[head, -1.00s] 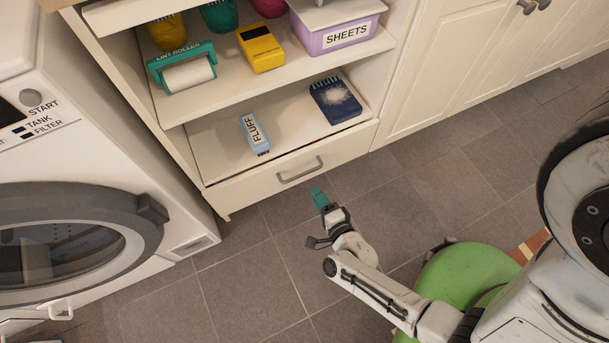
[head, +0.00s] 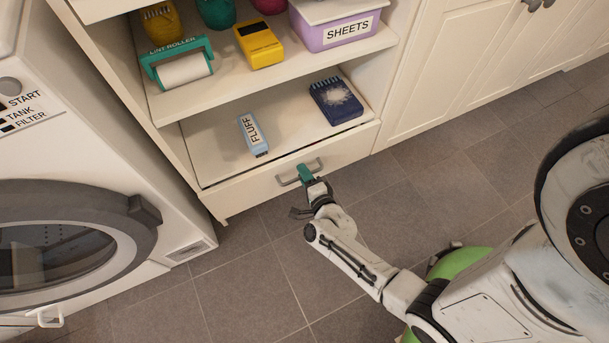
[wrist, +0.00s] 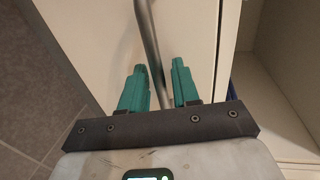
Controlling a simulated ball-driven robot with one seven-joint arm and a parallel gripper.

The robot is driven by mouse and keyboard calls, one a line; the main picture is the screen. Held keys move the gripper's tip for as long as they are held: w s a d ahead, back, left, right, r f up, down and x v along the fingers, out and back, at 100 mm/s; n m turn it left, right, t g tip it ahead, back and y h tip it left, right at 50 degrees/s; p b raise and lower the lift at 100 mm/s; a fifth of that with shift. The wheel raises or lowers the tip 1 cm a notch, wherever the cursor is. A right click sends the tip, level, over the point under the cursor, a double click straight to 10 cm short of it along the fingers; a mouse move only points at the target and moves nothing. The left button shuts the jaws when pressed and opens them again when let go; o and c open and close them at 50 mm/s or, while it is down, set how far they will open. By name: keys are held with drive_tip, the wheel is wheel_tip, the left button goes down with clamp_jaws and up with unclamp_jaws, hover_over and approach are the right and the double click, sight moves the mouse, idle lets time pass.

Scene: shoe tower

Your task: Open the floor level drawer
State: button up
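The floor level drawer (head: 236,193) is the white front at the bottom of the shelf unit, and it looks shut. Its grey bar handle (head: 285,181) is partly hidden by my gripper (head: 305,173) in the head view. In the wrist view, my gripper (wrist: 160,88) has its two teal fingers apart, with the handle (wrist: 148,40) running up between them, closer to the left finger. A gap shows between the handle and the right finger. I cannot tell if the left finger touches it.
A washing machine (head: 75,225) with a round door stands left of the unit. A blue FLUFF box (head: 253,135) and a dark blue box (head: 336,101) sit on the lowest shelf. The tiled floor (head: 245,285) in front of the drawer is clear.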

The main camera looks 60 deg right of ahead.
clamp_jaws()
drive_tip(key=shift+s+a, duration=0.1)
idle(0.5)
drive_tip(key=f+v, duration=0.2)
drive_tip(key=v, duration=0.9)
drive_tip(key=f+v, duration=0.2)
drive_tip(key=v, duration=0.9)
drive_tip(key=shift+s+a+f, duration=0.2)
drive_tip(key=shift+s+f, duration=0.05)
drive_tip(key=shift+s, duration=0.1)
unclamp_jaws()
